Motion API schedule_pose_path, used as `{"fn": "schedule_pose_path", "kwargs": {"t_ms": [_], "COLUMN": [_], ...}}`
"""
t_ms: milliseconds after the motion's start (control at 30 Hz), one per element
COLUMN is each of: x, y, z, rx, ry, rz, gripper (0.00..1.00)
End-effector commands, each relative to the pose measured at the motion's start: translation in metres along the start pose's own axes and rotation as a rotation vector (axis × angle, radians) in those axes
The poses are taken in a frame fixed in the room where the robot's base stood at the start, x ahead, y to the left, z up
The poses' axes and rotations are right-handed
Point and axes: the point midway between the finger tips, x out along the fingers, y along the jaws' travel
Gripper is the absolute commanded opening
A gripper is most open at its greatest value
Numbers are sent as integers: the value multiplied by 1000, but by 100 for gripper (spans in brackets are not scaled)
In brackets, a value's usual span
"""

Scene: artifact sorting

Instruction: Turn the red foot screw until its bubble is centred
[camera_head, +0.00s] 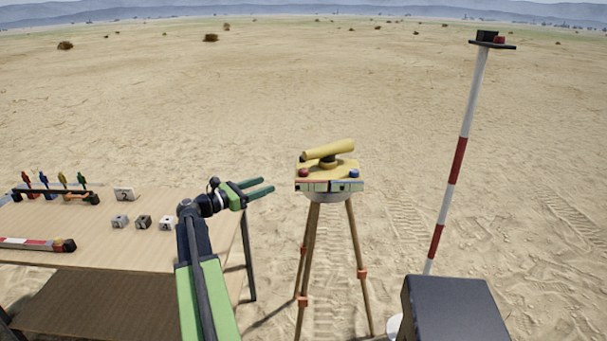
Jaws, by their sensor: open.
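A yellow surveying instrument (329,156) with a tube on top stands on a wooden tripod (310,245) right of the table. The red foot screw (303,173) is at the left of its yellow base, and a blue screw (354,173) is at the right. Level vials show as narrow strips on the base's front face (328,186); the bubbles are too small to make out. My gripper (267,187) is open and empty, left of the red screw and apart from it, its green fingers pointing right toward the instrument.
A wooden table (150,245) at left holds small numbered blocks (143,221), a rack of coloured figures (55,196) and a red-white rod (30,243). A red-white pole (457,160) stands at right, behind a dark box (452,308). Open sand lies beyond.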

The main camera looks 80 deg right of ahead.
Motion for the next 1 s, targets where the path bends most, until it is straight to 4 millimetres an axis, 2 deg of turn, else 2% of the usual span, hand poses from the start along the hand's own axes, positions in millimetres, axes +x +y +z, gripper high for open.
{"fn": "schedule_pose_path", "kwargs": {"t_ms": [167, 500, 700, 833, 1000], "x": [23, 109, 151, 167, 173], "y": [0, 1, 1, 1, 0], "z": [0, -1, -1, -1, -1], "rx": [2, 4, 5, 5, 5], "ry": [2, 3, 4, 4, 4], "rz": [-3, -4, -2, -1, -1], "gripper": [54, 54, 54, 54, 54]}}
